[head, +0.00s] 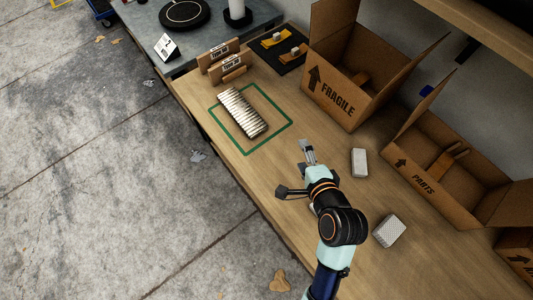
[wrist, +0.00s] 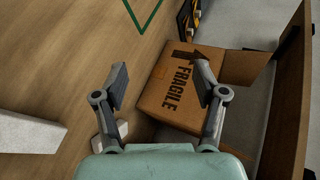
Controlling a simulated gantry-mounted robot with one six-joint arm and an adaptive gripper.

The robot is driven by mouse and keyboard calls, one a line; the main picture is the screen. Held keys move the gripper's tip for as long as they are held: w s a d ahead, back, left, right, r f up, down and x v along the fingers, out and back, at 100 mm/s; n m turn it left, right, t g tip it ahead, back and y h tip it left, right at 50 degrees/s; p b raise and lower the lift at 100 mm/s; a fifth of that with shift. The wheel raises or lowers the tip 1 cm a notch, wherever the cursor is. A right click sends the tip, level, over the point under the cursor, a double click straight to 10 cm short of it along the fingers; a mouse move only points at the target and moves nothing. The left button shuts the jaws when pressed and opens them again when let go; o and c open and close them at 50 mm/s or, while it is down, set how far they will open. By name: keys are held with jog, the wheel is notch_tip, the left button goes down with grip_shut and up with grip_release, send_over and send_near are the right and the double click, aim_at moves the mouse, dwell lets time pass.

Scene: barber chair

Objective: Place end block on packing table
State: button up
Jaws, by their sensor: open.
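Two pale blocks lie on the wooden packing table (head: 285,205): one block (head: 359,162) to the right of my gripper, and a speckled block (head: 389,231) nearer the front. I cannot tell which is the end block. My gripper (head: 307,147) is open and empty, out over the table between the green square and the pale blocks. In the wrist view the open fingers (wrist: 162,85) are wide apart with nothing between them. A pale block (wrist: 25,132) shows at the left edge there, and a small pale piece (wrist: 98,122) is partly hidden behind the left finger.
A row of thin pale pieces (head: 242,112) lies inside a green outline (head: 214,127).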

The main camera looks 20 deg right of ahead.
jog(key=a+r+n+y, duration=0.1)
jog(key=a+r+n, duration=0.4)
jog(key=a+n, duration=0.5)
jog(key=a+r+n+y, duration=0.1)
jog(key=a+r+n, duration=0.5)
jog(key=a+n, duration=0.4)
jog(key=shift+w+a+r+t, duration=0.2)
jog(key=shift+w+r+t, duration=0.05)
jog(key=shift+r+t, duration=0.05)
jog(key=shift+o, duration=0.5)
jog(key=shift+a, duration=0.1)
